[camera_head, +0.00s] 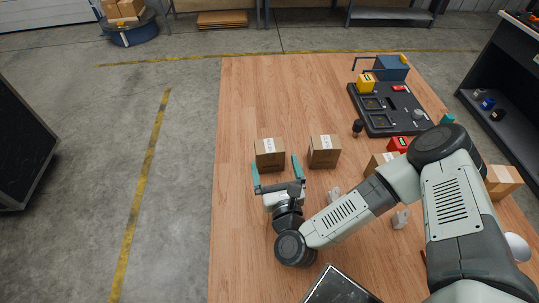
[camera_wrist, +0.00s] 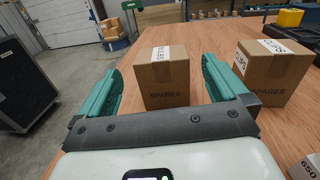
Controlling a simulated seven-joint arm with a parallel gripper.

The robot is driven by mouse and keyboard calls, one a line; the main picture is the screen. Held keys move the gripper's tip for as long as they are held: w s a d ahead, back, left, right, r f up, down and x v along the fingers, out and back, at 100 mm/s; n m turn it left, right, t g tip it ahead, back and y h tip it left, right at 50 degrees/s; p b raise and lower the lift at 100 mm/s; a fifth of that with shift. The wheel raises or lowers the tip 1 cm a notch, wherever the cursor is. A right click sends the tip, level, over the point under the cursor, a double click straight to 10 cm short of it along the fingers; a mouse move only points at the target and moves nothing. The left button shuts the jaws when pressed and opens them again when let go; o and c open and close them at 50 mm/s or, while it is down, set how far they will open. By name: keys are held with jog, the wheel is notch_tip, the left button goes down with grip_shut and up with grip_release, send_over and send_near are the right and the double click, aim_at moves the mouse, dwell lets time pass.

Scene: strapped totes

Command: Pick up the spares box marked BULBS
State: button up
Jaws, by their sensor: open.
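A brown cardboard box (camera_head: 270,153) stands upright on the wooden table in front of my gripper (camera_head: 275,164). In the wrist view this box (camera_wrist: 162,82) has SPARES printed on its front and a white label over its top edge; I cannot read the label surely. My gripper (camera_wrist: 162,72) is open, its teal fingers one on each side of the box's near part, with gaps visible in the wrist view. A second SPARES box (camera_head: 323,151) stands to the right, also in the wrist view (camera_wrist: 268,75).
More cartons (camera_head: 503,181) lie at right, partly behind my arm. A dark tray (camera_head: 388,106) with a yellow block (camera_head: 366,84) is at the back right. Small grey pieces (camera_head: 401,218) and a dark panel (camera_head: 340,288) are near the front. The table left of the first box is bare.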

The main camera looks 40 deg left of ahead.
aim_at(268, 139)
jog(key=shift+d+f+m, duration=0.15)
jog(key=shift+f+m, duration=0.1)
jog(key=shift+m, duration=0.15)
jog(key=shift+w+a+h, duration=0.2)
jog(key=shift+a+h, duration=0.05)
jog(key=shift+h, duration=0.05)
jog(key=x, duration=0.4)
jog(key=shift+w+a, duration=0.1)
jog(key=shift+a, duration=0.05)
jog(key=shift+x, duration=2.7)
jog(key=shift+a+f, duration=0.1)
jog(key=c, duration=0.9)
